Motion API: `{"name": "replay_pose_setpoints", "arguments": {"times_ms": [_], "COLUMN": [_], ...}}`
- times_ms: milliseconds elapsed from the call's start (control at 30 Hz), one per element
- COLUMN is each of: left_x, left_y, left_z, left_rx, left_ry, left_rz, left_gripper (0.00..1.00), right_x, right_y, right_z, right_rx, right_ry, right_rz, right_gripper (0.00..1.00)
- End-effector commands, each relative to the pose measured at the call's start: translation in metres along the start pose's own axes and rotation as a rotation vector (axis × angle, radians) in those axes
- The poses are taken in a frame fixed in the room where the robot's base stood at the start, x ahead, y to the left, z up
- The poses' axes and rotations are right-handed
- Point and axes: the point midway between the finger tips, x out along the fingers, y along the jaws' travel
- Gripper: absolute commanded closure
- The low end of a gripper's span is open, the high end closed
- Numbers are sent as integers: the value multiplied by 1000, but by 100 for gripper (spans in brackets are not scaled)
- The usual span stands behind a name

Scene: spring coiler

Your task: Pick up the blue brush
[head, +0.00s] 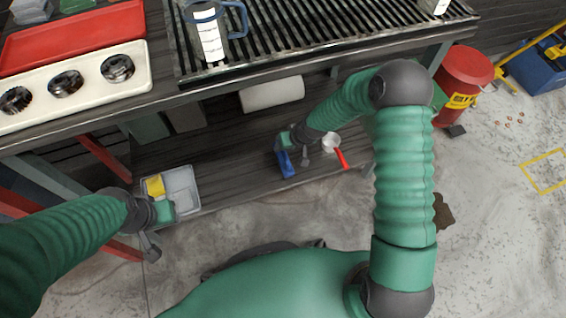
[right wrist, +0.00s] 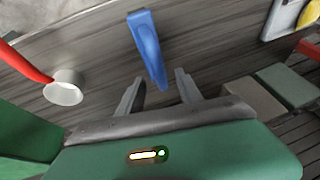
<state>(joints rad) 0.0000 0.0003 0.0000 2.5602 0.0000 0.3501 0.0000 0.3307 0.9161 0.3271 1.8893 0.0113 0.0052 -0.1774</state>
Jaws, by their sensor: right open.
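The blue brush (head: 286,165) lies on the lower shelf of the workbench, near its front edge. In the right wrist view the blue brush (right wrist: 146,42) lies ahead of my right gripper (right wrist: 157,90), its narrow end reaching toward the gap between the two fingers. My right gripper (head: 294,155) is open with nothing held, close by the brush in the head view. My left gripper (head: 154,238) hangs at the front left, away from the brush. Its fingers are too small and dark to tell how they stand.
A white cup-like piece (head: 331,143) with a red handle (head: 341,159) lies just right of the brush. A grey tray (head: 187,202) with a yellow item (head: 154,186) stands on the shelf's left. The benchtop (head: 160,98) overhangs the shelf.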

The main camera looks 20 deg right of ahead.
Motion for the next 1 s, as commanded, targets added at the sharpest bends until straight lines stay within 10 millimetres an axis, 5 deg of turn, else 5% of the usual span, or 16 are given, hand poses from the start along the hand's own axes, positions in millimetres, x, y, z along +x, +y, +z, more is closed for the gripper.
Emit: {"name": "replay_pose_setpoints", "arguments": {"times_ms": [333,600,900,1000], "left_x": [46,44,44,44], "left_y": [0,0,0,0], "left_z": [11,10,10,10], "left_rx": [0,0,0,0], "left_ry": [0,1,1,1], "left_rz": [0,0,0,0], "left_gripper": [64,64,64,64], "right_x": [53,53,53,53], "right_y": [3,2,2,2], "right_z": [6,3,3,3], "right_rx": [-2,0,0,0], "right_ry": [0,0,0,0], "right_rz": [0,0,0,0], "right_gripper": [58,59,98,100]}}
